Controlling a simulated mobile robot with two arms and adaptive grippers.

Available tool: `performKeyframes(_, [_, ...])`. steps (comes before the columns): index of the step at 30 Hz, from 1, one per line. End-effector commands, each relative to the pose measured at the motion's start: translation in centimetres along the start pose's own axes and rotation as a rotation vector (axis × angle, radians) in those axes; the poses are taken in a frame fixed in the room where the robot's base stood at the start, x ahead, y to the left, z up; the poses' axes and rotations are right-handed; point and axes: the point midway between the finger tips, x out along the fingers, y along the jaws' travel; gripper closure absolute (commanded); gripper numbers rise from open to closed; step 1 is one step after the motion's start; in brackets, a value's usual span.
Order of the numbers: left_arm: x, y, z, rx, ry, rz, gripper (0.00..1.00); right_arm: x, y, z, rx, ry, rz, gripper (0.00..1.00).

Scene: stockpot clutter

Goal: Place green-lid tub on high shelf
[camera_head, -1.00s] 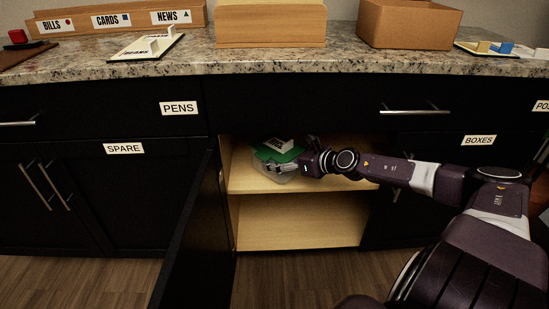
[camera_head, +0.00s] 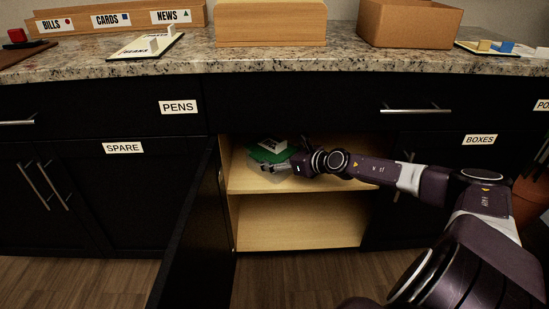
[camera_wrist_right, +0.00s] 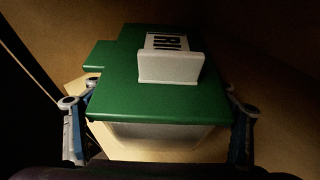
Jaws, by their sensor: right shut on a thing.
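The green-lid tub (camera_head: 266,154) is inside the open cabinet, over the upper shelf (camera_head: 312,184), near its left side. It has a green lid with a white label holder on top and a pale clear body. My right gripper (camera_head: 277,166) reaches in from the right and is shut on the tub. In the right wrist view the tub's lid (camera_wrist_right: 160,95) fills the middle, with a finger of the right gripper (camera_wrist_right: 156,135) on each side. I cannot tell whether the tub's base touches the shelf. My left gripper is not in view.
The cabinet door (camera_head: 190,235) stands open at the left of the opening. A lower shelf (camera_head: 300,222) is empty. The granite counter (camera_head: 340,62) above carries wooden boxes and a labelled sorter (camera_head: 110,18). The upper shelf's right part is largely behind my arm.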

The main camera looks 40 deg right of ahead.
Motion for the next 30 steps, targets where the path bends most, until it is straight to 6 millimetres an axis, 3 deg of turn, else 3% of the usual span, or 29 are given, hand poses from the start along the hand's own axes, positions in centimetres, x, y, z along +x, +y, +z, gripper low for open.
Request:
performKeyframes(1, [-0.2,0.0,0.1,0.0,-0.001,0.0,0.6,0.1,-0.1,0.1,0.0,-0.006,-0.002,0.75])
performKeyframes(2, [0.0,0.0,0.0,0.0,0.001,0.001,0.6,0.1,0.0,-0.2,0.001,0.0,0.0,0.18])
performKeyframes(6, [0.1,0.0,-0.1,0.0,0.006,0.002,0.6,0.1,0.0,-0.1,0.001,0.001,0.0,0.04])
performKeyframes(18, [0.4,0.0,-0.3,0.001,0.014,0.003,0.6,-0.1,0.0,0.0,0.001,0.001,0.0,0.04])
performKeyframes(30, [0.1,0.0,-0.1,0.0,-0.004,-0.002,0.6,-2.3,0.0,-0.2,0.001,0.005,0.001,0.04])
